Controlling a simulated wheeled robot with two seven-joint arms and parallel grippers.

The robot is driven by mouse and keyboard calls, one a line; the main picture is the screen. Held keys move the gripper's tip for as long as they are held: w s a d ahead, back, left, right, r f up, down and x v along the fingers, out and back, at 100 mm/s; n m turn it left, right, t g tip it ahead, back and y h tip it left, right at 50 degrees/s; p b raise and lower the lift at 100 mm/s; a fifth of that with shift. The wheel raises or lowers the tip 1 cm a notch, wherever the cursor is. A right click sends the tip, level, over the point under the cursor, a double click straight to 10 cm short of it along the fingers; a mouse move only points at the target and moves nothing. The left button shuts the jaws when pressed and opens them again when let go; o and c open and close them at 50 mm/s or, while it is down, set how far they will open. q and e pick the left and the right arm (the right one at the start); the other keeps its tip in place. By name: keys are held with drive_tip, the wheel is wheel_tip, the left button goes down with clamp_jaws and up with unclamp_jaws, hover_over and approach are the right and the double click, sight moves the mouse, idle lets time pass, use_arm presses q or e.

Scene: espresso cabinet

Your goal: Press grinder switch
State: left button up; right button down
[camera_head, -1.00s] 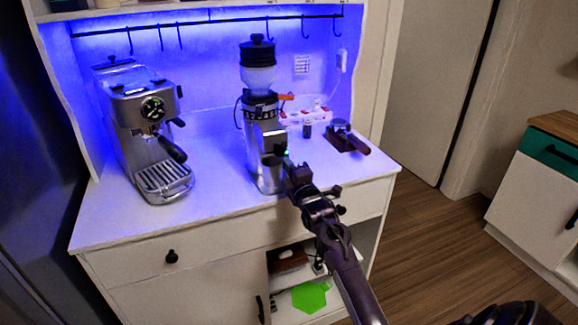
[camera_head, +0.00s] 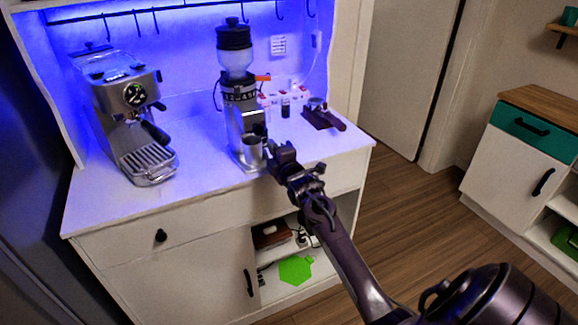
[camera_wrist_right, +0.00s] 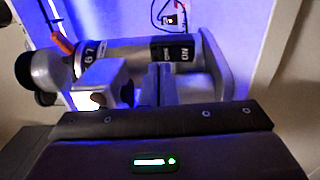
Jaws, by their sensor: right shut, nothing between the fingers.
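The coffee grinder (camera_head: 240,92) stands upright on the counter, with a black hopper lid, a clear hopper and a silver body. A metal cup (camera_head: 252,149) sits at its front. In the right wrist view the grinder (camera_wrist_right: 120,52) lies sideways, and its dark switch panel (camera_wrist_right: 174,50) bears the letters ON. My right gripper (camera_head: 273,157) is shut and empty, just right of the grinder's lower front. In the right wrist view its fingers (camera_wrist_right: 158,82) point at the switch panel; I cannot tell whether they touch it. My left gripper is not in view.
An espresso machine (camera_head: 130,115) stands at the counter's left. The white counter (camera_head: 205,180) is clear in front. Hooks hang above.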

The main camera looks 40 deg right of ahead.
use_arm(q)
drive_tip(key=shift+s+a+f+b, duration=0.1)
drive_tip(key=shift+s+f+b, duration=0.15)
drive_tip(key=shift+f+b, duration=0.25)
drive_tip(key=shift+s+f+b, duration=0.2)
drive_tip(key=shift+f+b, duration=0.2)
drive_tip(key=shift+b, duration=0.1)
use_arm(e)
drive_tip(key=r+v, duration=0.2)
drive_tip(key=v, duration=0.8)
drive_tip(key=shift+s, duration=0.2)
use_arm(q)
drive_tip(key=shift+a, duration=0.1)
